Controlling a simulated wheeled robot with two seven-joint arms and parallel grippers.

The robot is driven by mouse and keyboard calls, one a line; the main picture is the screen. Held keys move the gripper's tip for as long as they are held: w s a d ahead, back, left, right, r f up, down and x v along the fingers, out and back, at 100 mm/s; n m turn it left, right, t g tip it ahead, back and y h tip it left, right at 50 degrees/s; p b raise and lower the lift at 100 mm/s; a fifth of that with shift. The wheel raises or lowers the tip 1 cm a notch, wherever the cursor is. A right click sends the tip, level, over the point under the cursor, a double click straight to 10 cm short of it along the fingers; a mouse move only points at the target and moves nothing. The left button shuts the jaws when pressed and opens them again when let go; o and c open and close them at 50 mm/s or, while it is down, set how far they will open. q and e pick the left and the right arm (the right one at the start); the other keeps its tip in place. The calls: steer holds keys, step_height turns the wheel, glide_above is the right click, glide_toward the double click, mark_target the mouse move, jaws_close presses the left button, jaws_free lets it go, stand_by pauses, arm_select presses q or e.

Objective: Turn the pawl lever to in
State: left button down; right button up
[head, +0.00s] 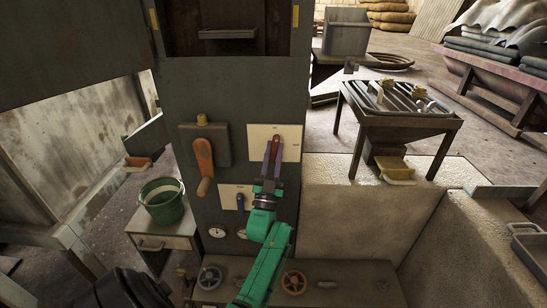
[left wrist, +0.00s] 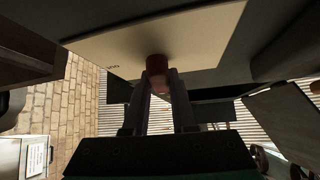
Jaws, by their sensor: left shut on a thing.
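A red lever (head: 275,146) stands out from a pale plate (head: 290,136) on the tall dark panel. I take it for the pawl lever; the plate's lettering is too small to read in the head view. My left gripper (head: 272,172), on the green arm, is shut on the red lever from below and in front. In the left wrist view the lever's red end (left wrist: 156,64) sits between the fingertips of the left gripper (left wrist: 157,80), close under the plate (left wrist: 200,32). Part of the lever is hidden by the fingers. My right gripper is not in view.
An orange-handled crank (head: 203,160) is on the panel to the left. A small blue lever (head: 240,202) and round gauges (head: 217,232) are below. Handwheels (head: 294,283) sit on the low bench. A green bucket (head: 162,201) stands left; a slatted table (head: 398,108) stands right.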

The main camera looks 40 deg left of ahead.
arm_select(q)
steer(key=shift+f+n+g+y+b, duration=0.1)
steer(key=shift+n+g+y+b, duration=0.1)
steer(key=shift+n+g+y, duration=0.75)
steer(key=shift+n+g+y+b, duration=0.15)
steer(key=shift+n+g+y, duration=0.2)
steer(key=shift+n+y, duration=1.15)
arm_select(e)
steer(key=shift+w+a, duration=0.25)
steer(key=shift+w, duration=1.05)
arm_select(q)
steer(key=shift+n+h, duration=0.25)
steer(key=shift+n, duration=0.1)
steer(key=c, duration=0.7)
jaws_free()
